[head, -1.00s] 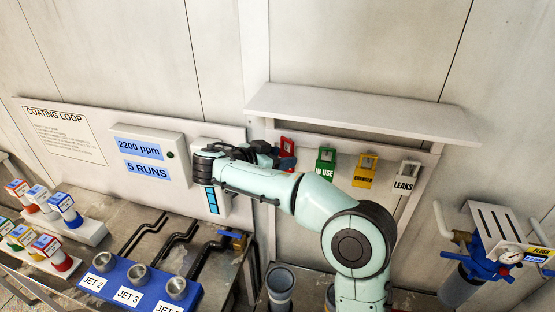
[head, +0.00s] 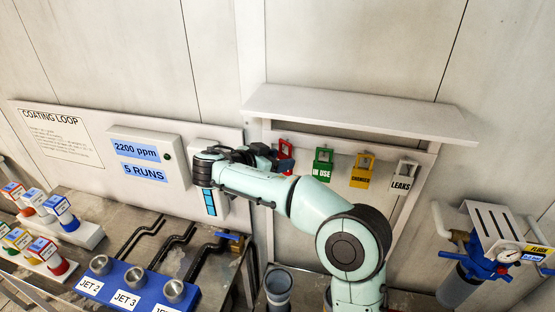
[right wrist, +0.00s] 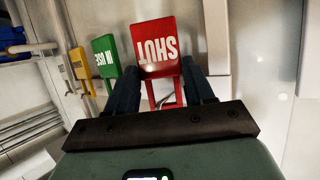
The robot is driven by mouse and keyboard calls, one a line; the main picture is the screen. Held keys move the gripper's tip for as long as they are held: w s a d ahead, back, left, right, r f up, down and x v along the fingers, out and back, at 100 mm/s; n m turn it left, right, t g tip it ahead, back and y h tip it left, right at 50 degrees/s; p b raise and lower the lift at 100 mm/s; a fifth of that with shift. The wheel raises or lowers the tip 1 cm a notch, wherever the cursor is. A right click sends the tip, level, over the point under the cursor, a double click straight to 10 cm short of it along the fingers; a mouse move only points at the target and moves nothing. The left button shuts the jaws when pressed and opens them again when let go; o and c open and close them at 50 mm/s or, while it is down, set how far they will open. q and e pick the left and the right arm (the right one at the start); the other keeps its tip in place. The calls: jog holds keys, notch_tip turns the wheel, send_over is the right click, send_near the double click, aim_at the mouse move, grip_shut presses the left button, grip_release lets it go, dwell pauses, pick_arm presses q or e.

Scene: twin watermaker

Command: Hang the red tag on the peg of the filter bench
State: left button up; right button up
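The red tag (head: 286,150) hangs at the left end of a row of tags under a white shelf. In the right wrist view the red tag (right wrist: 158,48) shows upside down, reading SHUT, with its red shackle towards the palm. My right gripper (head: 270,160) reaches in beside it from the left and hides part of it. In the right wrist view my right gripper's (right wrist: 161,85) dark fingers stand apart, one on each side of the tag's lower part; contact cannot be told. My left gripper is not in view. I cannot identify the filter bench's peg for certain.
A green IN USE tag (head: 322,166), a yellow tag (head: 361,172) and a white LEAKS tag (head: 404,175) hang to the right. The shelf (head: 360,112) juts out above them. A filter unit (head: 490,245) with a gauge stands at right. A blue jet block (head: 130,290) is at lower left.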

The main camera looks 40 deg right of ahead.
jog(key=o, duration=0.4)
jog(key=shift+o, duration=0.2)
jog(key=shift+a, duration=0.1)
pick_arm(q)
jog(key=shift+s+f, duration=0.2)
pick_arm(e)
jog(key=v, duration=1.3)
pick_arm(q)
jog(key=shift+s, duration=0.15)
